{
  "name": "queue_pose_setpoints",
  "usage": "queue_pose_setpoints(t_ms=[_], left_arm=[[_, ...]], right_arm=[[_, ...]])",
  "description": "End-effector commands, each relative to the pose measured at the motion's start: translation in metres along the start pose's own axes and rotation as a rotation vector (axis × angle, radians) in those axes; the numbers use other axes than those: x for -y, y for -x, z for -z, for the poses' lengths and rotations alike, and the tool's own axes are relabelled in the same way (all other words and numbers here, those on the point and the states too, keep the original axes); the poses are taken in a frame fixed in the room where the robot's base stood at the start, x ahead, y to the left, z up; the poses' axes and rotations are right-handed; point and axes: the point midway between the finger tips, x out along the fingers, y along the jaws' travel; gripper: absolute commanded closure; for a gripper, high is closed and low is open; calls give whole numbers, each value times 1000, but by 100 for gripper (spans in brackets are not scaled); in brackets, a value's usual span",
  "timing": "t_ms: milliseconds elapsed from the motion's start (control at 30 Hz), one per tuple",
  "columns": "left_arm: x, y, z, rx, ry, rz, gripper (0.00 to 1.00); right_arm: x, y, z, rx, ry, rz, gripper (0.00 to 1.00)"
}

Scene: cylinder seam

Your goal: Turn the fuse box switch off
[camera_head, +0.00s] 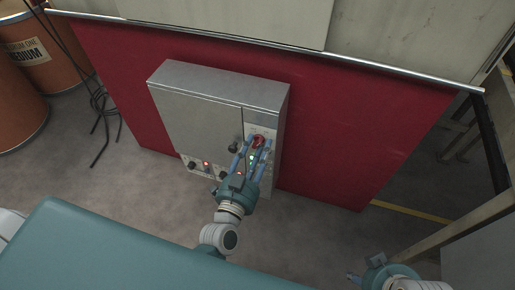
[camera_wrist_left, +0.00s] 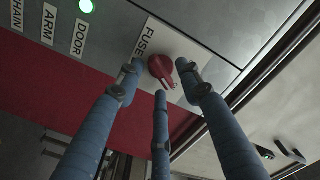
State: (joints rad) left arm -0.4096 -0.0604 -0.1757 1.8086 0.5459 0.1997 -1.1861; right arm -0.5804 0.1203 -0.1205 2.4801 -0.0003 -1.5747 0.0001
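The fuse box switch is a red rotary knob (camera_head: 258,141) on the front of a grey metal cabinet (camera_head: 205,112). In the left wrist view the red knob (camera_wrist_left: 160,68) sits on a pale plate marked FUSE (camera_wrist_left: 149,42), its pointer end toward the lower right of the picture. My left gripper (camera_head: 253,149) is in front of the knob. In the left wrist view its blue fingers (camera_wrist_left: 162,84) are spread around the knob; I cannot tell whether any touch it. My right gripper (camera_head: 354,277) is at the bottom edge, away from the cabinet, and its finger opening is unclear.
A green light (camera_wrist_left: 87,6) and labels DOOR, ARM and CHAIN are beside the switch. Red lights and dark knobs line the cabinet's lower front. A red panel (camera_head: 350,130) stands behind it. Orange barrels (camera_head: 40,55) and black cables (camera_head: 99,104) are at the left.

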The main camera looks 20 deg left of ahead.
Motion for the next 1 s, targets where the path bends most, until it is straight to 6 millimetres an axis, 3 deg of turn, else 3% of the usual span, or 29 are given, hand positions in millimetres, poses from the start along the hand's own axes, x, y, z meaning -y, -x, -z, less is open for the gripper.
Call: queue_pose_setpoints(t_ms=[200,400,767,1000], left_arm=[[0,0,0,0,0,0,64],[0,0,0,0,0,0,100],[1,0,1,0,34,-1,100],[2,0,4,0,167,-2,100]], right_arm=[[0,0,0,-1,0,0,60],[0,0,0,-1,1,0,60],[0,5,0,6,0,0,60],[-1,18,4,6,0,0,60]])
